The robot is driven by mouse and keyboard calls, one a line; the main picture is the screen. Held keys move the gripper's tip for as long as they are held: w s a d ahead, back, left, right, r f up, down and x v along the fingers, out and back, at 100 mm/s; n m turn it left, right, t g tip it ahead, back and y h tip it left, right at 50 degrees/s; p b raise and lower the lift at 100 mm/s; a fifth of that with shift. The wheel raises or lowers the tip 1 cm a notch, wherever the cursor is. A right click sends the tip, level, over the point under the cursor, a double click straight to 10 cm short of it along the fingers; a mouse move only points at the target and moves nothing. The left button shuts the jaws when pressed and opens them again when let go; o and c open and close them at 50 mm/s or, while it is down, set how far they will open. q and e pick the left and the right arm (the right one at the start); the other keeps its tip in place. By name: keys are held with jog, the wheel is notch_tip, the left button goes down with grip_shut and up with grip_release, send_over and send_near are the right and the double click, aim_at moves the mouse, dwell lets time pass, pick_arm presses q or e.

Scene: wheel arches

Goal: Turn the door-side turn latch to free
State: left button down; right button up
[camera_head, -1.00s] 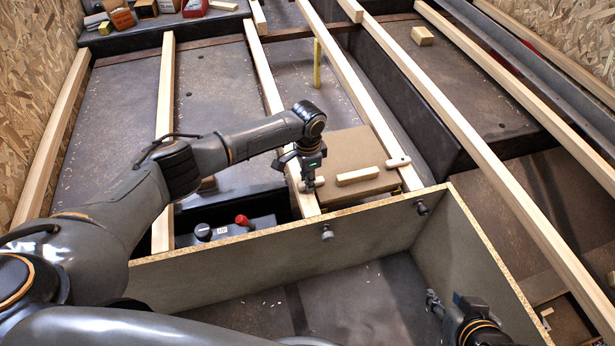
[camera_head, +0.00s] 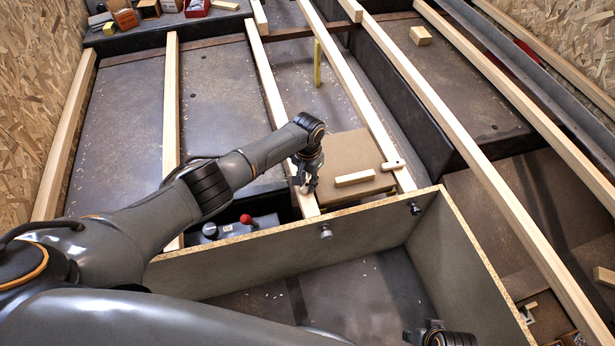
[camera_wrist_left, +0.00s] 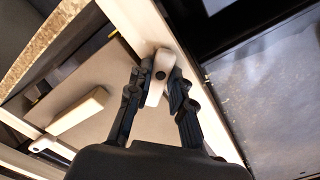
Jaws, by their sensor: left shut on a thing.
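My left gripper (camera_head: 305,187) is shut on a pale turn latch on a wooden beam, at the left edge of a brown panel (camera_head: 352,150). In the left wrist view the latch (camera_wrist_left: 160,75) sits between the two dark fingertips (camera_wrist_left: 157,85), with a dark pivot dot showing. It lies at an angle to the beam; whether it still overlaps the panel is unclear. A second pale latch (camera_head: 393,164) lies across the panel's right edge and beam. A pale wooden block (camera_head: 355,178) is on the panel. My right gripper (camera_head: 418,335) is partly visible at the bottom right; its jaws are unclear.
A large open bin (camera_head: 300,255) with chipboard edges stands in front of the panel. A dark box with a red knob (camera_head: 248,222) is just left of the held latch. Long pale beams (camera_head: 170,120) run across the floor. A yellow post (camera_head: 317,62) stands behind the panel.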

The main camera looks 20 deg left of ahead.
aim_at(306, 184)
pick_arm(q)
jog(key=n+p, duration=0.3)
jog(key=n, duration=0.4)
jog(key=shift+r, duration=0.1)
jog(key=shift+a+n+p, duration=0.1)
jog(key=shift+n+p, duration=0.2)
jog(key=shift+n, duration=1.1)
pick_arm(e)
jog(key=s+f, duration=0.6)
jog(key=f, duration=0.6)
jog(key=shift+s+d+g, duration=0.15)
jog(key=shift+d+g, duration=0.25)
pick_arm(q)
jog(key=shift+w, duration=0.1)
pick_arm(e)
jog(key=shift+s+f, duration=0.1)
jog(key=shift+f, duration=0.1)
pick_arm(q)
jog(key=c, duration=1.2)
grip_release()
notch_tip(306, 184, up, 12)
